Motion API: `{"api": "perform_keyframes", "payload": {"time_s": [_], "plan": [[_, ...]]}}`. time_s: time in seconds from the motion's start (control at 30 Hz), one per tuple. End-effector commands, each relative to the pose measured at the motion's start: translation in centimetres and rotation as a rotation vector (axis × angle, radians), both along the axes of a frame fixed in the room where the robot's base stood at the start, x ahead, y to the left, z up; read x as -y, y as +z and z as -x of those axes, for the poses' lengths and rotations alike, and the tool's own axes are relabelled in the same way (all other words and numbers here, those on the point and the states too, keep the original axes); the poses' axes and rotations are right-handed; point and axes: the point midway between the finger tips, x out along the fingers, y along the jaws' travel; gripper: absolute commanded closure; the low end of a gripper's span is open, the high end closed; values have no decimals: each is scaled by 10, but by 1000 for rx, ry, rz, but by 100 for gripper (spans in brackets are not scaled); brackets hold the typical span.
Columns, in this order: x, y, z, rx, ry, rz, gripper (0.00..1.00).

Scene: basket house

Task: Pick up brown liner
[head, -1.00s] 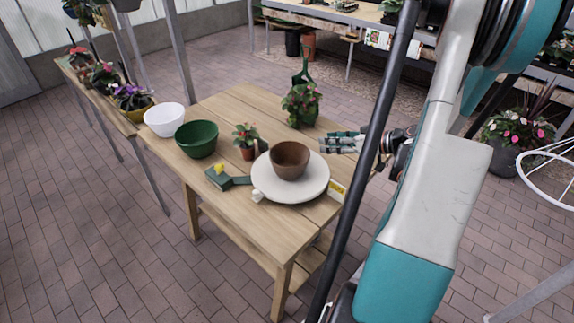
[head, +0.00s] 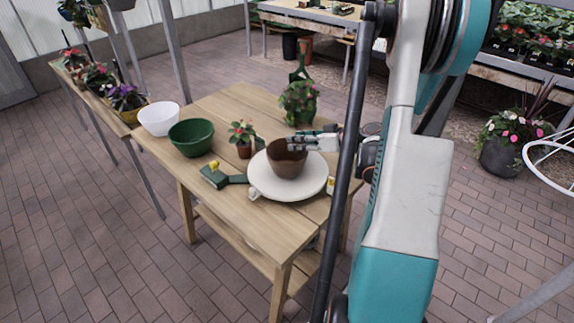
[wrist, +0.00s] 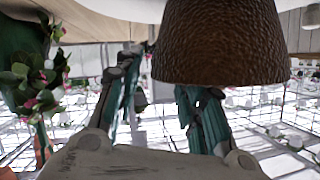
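The brown liner (head: 287,160), a tapered bowl-like pot, stands upright on a round white plate (head: 262,187) on the wooden table. My gripper (head: 306,141) is at the right side of its rim in the head view. In the wrist view, which is upside down, the liner (wrist: 222,45) fills the upper right. One finger shows left of the liner; the other runs behind its rim, and its tip is hidden. The fingers are apart. I cannot tell whether either touches the liner.
A green bowl (head: 190,138) and a white bowl (head: 158,119) stand at the table's left. The front table top is clear.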

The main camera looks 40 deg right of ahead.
Motion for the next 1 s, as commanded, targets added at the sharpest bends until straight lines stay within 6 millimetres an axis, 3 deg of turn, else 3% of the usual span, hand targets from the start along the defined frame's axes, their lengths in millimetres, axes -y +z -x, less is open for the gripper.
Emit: {"api": "perform_keyframes", "payload": {"time_s": [0.13, 0.37, 0.5, 0.53, 1.0], "plan": [[-6, -7, -15, 0, 1, 0, 64], [-5, -6, -16, 0, -1, 0, 66], [-6, -6, -16, 0, 0, -1, 98], [-6, -6, -16, 0, 0, -1, 100], [-5, -1, -16, 0, 0, -1, 100]]}}
